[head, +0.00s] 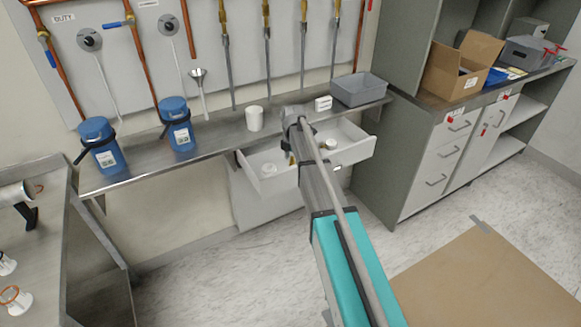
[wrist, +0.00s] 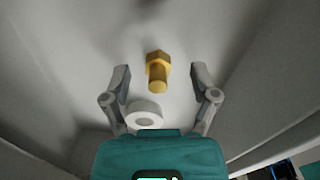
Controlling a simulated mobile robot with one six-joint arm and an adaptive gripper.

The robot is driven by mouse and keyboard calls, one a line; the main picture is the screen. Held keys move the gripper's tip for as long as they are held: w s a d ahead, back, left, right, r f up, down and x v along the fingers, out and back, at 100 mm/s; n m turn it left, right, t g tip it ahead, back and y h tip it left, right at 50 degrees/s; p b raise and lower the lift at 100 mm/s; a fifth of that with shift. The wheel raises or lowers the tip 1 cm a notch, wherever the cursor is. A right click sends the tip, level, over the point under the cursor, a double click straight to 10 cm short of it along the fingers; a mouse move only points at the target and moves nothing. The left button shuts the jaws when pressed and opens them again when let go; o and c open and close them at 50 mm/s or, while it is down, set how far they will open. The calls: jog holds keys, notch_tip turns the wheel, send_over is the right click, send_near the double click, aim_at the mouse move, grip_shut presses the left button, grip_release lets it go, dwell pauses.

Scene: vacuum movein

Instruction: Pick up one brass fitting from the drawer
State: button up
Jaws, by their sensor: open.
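A brass fitting (wrist: 158,72) with a hex head lies on the white floor of the drawer in the wrist view. It sits ahead of my gripper (wrist: 160,80), roughly centred between the two open fingers, with nothing held. The drawer (head: 347,152) stands open under the steel shelf in the head view. My arm reaches across it and hides part of its inside. A small bit of brass (head: 292,159) shows beside my arm in the drawer. I cannot tell the gap between fingers and fitting.
A white ring (wrist: 145,114) lies in the drawer near the fitting. The drawer walls rise on both sides. The shelf (head: 222,137) above carries two blue containers (head: 178,124), a white cup (head: 254,119) and a grey bin (head: 360,90). A cabinet (head: 400,170) stands to the right.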

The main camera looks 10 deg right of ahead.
dwell(0.6)
grip_shut()
